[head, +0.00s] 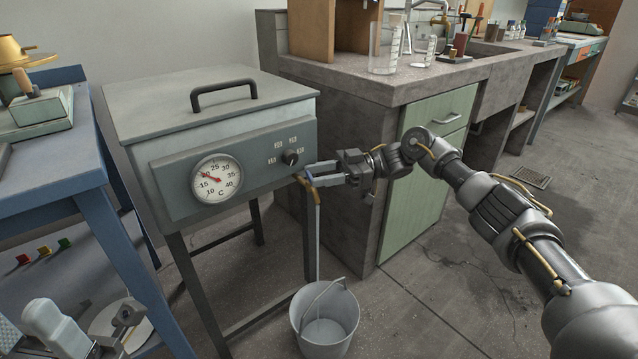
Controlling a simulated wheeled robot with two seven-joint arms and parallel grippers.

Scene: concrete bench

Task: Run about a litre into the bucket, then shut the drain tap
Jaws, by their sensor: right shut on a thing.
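The grey water bath (135,118) stands on legs at the centre left, with a round dial and a knob on its front. The drain tap (314,195) is a small brass-coloured piece at its lower right corner. My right gripper (320,174) is shut on the tap's handle, which its fingers partly hide. A narrow pale strip, which looks like running water, drops from the tap towards the bucket. The grey bucket (342,322) stands upright on the floor below, its handle raised; I cannot read its water level. My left gripper (128,318) is low at left, its jaw opening unclear.
A blue table (85,185) with equipment stands at the left. A concrete bench (345,95) with a green cupboard, glassware and a sink stands behind and right of the bath. The floor (430,290) right of the bucket is clear.

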